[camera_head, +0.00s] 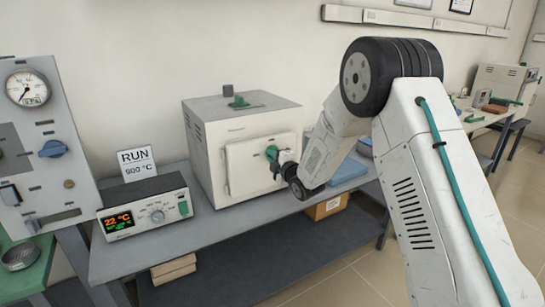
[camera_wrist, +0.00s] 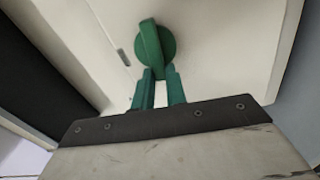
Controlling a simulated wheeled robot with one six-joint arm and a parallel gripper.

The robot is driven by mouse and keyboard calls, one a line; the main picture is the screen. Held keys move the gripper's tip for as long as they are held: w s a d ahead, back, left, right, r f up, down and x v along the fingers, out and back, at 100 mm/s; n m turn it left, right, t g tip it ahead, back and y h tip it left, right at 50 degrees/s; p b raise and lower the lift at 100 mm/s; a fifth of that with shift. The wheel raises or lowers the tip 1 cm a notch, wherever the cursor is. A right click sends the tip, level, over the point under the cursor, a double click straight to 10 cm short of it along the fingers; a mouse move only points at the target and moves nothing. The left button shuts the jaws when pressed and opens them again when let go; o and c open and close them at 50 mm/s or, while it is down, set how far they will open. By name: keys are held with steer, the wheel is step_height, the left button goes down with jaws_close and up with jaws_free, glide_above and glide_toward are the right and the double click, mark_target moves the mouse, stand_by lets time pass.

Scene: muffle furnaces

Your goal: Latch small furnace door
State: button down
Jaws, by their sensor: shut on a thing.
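The small furnace (camera_head: 212,153) is a white box on the grey bench. Its pale front door (camera_head: 250,170) looks closed against the body. It also fills much of the wrist view (camera_wrist: 215,60). A green latch knob (camera_head: 271,152) is on the door, with a raised grip bar that stands nearly upright in the wrist view (camera_wrist: 152,42). My gripper (camera_head: 279,165) is at the door front. Its two teal fingers (camera_wrist: 159,71) are shut on the lower end of the knob's bar. The exact contact is partly hidden by the fingers.
A controller (camera_head: 148,208) reading 22 °C stands left of the furnace, before a RUN 900 °C sign (camera_head: 136,163). A gauge panel (camera_head: 35,130) is at the far left. A blue item (camera_head: 348,172) lies on the bench right of the furnace. A cardboard box (camera_head: 327,207) sits below.

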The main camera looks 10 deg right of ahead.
steer(key=shift+f+n, duration=0.2)
steer(key=shift+n, duration=0.4)
steer(key=c, duration=1.4)
jaws_free()
steer(key=shift+c, duration=0.2)
steer(key=shift+s, duration=0.1)
steer(key=v, duration=0.7)
steer(key=shift+s, duration=0.3)
steer(key=shift+d, duration=0.1)
